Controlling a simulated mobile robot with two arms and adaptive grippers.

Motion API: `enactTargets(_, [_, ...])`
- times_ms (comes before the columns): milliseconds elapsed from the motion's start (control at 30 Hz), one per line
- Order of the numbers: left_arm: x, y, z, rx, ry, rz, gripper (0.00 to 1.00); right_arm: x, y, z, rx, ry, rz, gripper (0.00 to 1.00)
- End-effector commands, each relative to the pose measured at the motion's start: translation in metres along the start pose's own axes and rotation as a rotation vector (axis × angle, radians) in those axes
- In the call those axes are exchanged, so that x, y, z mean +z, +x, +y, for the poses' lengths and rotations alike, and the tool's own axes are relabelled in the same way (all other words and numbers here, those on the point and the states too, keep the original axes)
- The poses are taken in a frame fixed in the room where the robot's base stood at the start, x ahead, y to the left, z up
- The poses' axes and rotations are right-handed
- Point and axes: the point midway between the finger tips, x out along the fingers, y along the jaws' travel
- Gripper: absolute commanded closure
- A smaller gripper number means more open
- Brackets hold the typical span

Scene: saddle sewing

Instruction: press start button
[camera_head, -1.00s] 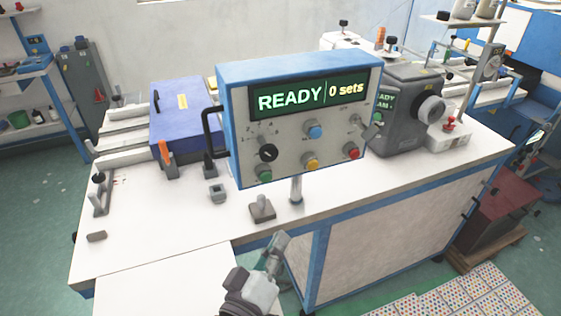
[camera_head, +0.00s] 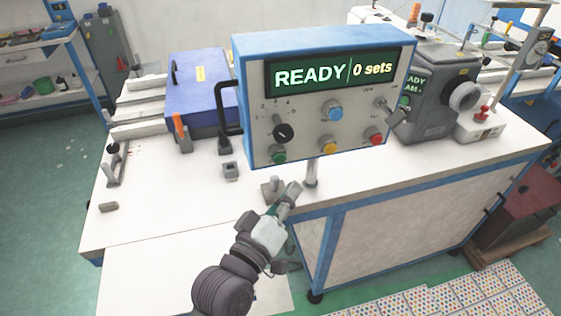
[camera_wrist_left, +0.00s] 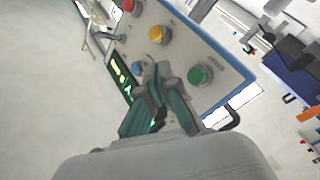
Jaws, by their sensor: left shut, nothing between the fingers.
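The control box (camera_head: 310,139) has a blue frame and a grey panel. Its display (camera_head: 335,74) reads "READY" and "0 sets". The panel has a green button (camera_head: 279,156) at lower left, a yellow button (camera_head: 329,144), a red button (camera_head: 375,139), a blue button (camera_head: 332,111) and a black knob (camera_head: 284,132). My left gripper (camera_head: 292,190) is shut and empty, just below the panel and apart from it. In the left wrist view its fingers (camera_wrist_left: 170,75) point at the panel, between the yellow button (camera_wrist_left: 158,35) and green button (camera_wrist_left: 200,76). My right gripper is not in view.
The box stands on a post over a white table (camera_head: 150,215). A blue case (camera_head: 198,95) is behind it at left, a grey machine (camera_head: 435,105) at right.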

Motion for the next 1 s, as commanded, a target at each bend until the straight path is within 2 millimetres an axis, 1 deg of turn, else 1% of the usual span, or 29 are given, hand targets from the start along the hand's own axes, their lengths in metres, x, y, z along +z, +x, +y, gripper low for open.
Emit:
enactTargets(33, [-0.004,0.006,-0.006,0.001,0.005,0.003,1.0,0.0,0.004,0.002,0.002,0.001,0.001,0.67])
enactTargets(133, [-0.011,0.015,-0.012,0.001,0.003,0.002,1.0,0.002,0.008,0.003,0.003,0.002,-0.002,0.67])
enactTargets(200, [-0.016,0.021,-0.015,0.0,0.003,0.0,1.0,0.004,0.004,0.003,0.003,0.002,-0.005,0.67])
enactTargets(400, [-0.024,0.032,-0.023,0.0,0.002,0.0,1.0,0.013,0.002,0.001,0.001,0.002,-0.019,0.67])
enactTargets(533, [-0.025,0.034,-0.025,-0.001,0.0,0.0,1.0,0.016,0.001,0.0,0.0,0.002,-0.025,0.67])
enactTargets(1000, [-0.025,0.034,-0.025,-0.001,0.0,0.0,1.0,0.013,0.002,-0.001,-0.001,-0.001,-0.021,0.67])
